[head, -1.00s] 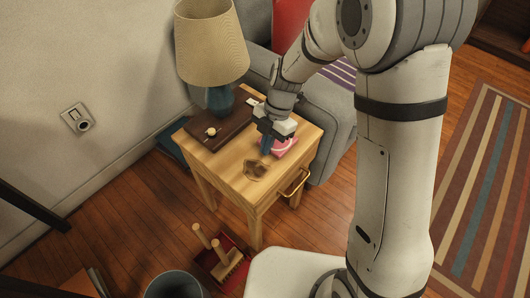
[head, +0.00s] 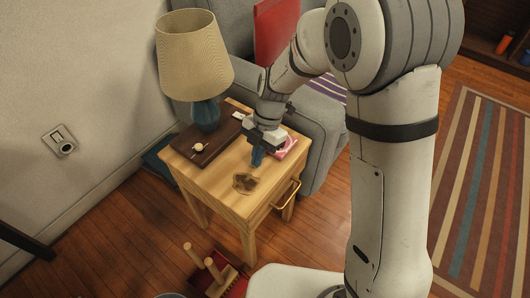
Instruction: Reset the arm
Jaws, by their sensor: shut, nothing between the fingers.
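My gripper (head: 258,155) is low over the small wooden side table (head: 218,172), near its right rear part, pointing down. Its fingers are shut and nothing shows held between them. A blue piece shows at the fingertips; whether it is part of the fingers or lies on the table I cannot tell. My arm reaches in from the right and bends down over the table. A pink and white item (head: 287,149) lies on the tabletop just right of my gripper, partly hidden by it. Whether the gripper touches it I cannot tell.
A lamp with a beige shade (head: 194,54) and a dark tray (head: 207,143) stand at the table's back left. A brown stain (head: 244,183) marks the front. A grey armchair (head: 322,135) stands close behind. A red caddy with wooden handles (head: 236,288) is on the floor.

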